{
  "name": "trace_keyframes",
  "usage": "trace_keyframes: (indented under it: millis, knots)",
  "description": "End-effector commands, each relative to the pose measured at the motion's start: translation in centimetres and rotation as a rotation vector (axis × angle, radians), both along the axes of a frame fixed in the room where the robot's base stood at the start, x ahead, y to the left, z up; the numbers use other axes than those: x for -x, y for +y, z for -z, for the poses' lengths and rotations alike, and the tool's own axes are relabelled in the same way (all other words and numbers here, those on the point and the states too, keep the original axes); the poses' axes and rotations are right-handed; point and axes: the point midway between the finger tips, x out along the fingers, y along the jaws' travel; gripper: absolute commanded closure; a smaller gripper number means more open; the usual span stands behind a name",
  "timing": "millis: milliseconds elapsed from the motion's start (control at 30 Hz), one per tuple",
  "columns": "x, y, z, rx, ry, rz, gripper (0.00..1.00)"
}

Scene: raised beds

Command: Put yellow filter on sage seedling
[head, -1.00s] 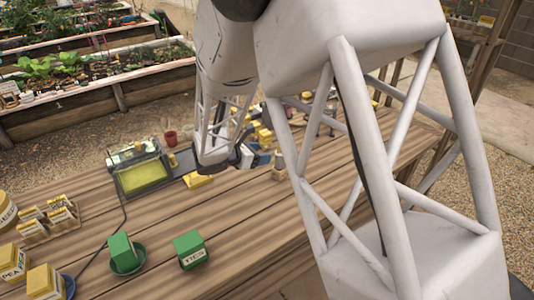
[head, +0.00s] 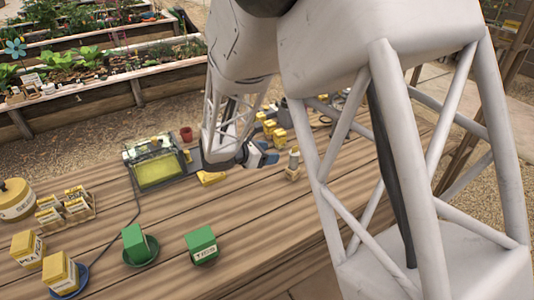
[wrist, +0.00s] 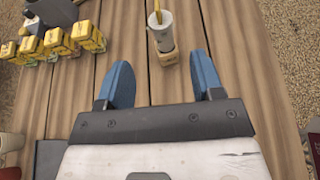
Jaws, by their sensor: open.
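My gripper (wrist: 161,82) is open and empty over the wooden table, its two blue fingers apart. In the head view its blue fingers (head: 262,159) show only in part behind my arm. A white cylinder with a yellow piece in its top (wrist: 161,30) stands on a small wooden block just beyond the fingertips; it also shows in the head view (head: 293,160). A yellow panel (head: 157,170) sits in a dark framed stand left of the gripper. A small yellow block (head: 211,178) lies beside it. I cannot tell which thing is the filter or the sage seedling.
Several yellow labelled boxes (wrist: 58,40) stand left of the cylinder. Two green boxes (head: 201,246) and yellow boxes (head: 28,249) stand at the table's near left. A cable (head: 131,210) runs across the table from the stand.

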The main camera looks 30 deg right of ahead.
Motion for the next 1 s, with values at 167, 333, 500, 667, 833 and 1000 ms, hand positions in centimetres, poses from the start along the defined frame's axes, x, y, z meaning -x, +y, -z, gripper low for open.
trace_keyframes:
  millis: [167,333,500,667,833,1000]
  knots:
    - [0.4,0.1,-0.4,-0.012,-0.018,0.015,0.39]
    - [2.0,0.9,-2.1,-0.068,-0.096,0.084,0.39]
    - [5.2,2.5,-4.9,-0.177,-0.244,0.217,0.39]
    - [9.0,4.8,-7.7,-0.314,-0.419,0.383,0.39]
    - [13.1,7.7,-10.2,-0.468,-0.602,0.569,0.39]
    - [16.9,10.9,-12.4,-0.628,-0.772,0.757,0.39]
